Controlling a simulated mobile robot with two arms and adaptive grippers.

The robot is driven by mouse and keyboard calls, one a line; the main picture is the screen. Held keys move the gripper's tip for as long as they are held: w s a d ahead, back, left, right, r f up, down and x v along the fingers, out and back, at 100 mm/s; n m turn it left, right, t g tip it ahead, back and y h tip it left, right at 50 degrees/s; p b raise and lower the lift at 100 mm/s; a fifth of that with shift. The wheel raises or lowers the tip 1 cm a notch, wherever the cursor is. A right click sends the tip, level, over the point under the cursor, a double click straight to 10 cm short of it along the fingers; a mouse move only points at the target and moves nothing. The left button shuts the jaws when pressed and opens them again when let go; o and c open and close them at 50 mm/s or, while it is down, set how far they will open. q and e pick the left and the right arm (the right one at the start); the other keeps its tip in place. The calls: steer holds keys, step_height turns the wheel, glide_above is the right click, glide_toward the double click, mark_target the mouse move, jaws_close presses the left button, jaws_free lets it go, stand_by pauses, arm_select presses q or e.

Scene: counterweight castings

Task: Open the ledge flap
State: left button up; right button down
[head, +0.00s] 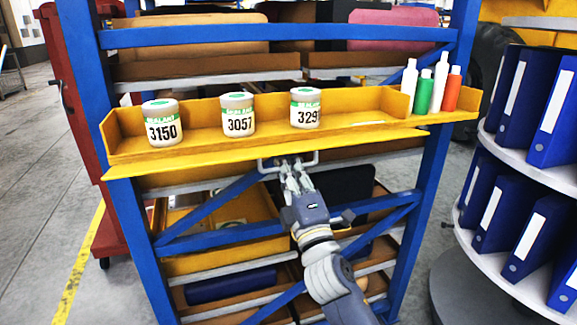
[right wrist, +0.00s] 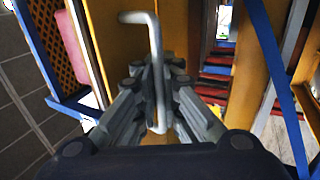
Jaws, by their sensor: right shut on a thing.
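The yellow ledge flap (head: 350,137) runs along the front of the yellow ledge on the blue rack. A pale bar handle (head: 310,160) hangs under its front edge. My right gripper (head: 291,168) is at the handle, its fingers pointing up. In the right wrist view the handle (right wrist: 155,45) passes between the fingers of my right gripper (right wrist: 157,95), which is shut on it. My left gripper is in neither view.
Three sealant cans (head: 238,113) stand on the ledge. Several bottles (head: 424,90) stand in its right compartment. A round stand of blue binders (head: 505,210) is at the right. A red cabinet (head: 80,110) is at the left. Blue braces (head: 380,212) cross below the ledge.

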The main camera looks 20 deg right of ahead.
steer(key=shift+w+f, duration=0.1)
steer(key=shift+f, duration=0.35)
steer(key=c, duration=2)
jaws_free()
steer(key=shift+c, duration=0.2)
steer(key=shift+s+r, duration=0.2)
steer(key=shift+s, duration=0.05)
steer(key=v, duration=1.2)
steer(key=shift+f, duration=0.1)
